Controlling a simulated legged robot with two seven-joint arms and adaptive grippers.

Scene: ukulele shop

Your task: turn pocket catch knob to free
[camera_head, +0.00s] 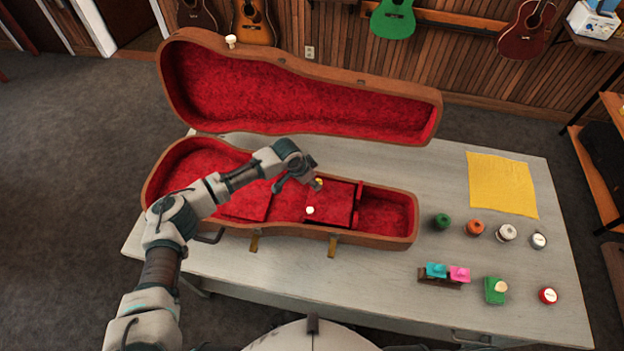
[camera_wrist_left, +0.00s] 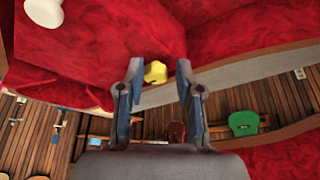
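The open ukulele case (camera_head: 285,236) lies on the table, with red plush lining and its lid tilted back. Inside it is a red pocket lid (camera_head: 334,202) with a white round knob (camera_head: 310,210), which also shows at the top left of the left wrist view (camera_wrist_left: 44,11). A small yellow catch knob (camera_head: 319,182) sits at the pocket's far edge; in the left wrist view the yellow knob (camera_wrist_left: 155,72) appears between the fingertips. My left gripper (camera_wrist_left: 159,68) is open around or just short of it; contact cannot be told. My right gripper is not in view.
Several small round containers (camera_head: 474,229) stand on the table's right, near a yellow cloth (camera_head: 502,184). A brown holder with cyan and pink pieces (camera_head: 440,283), a green box (camera_head: 495,290) and a red-and-white item (camera_head: 547,295) are nearer. The raised case lid (camera_head: 300,90) stands behind my left gripper.

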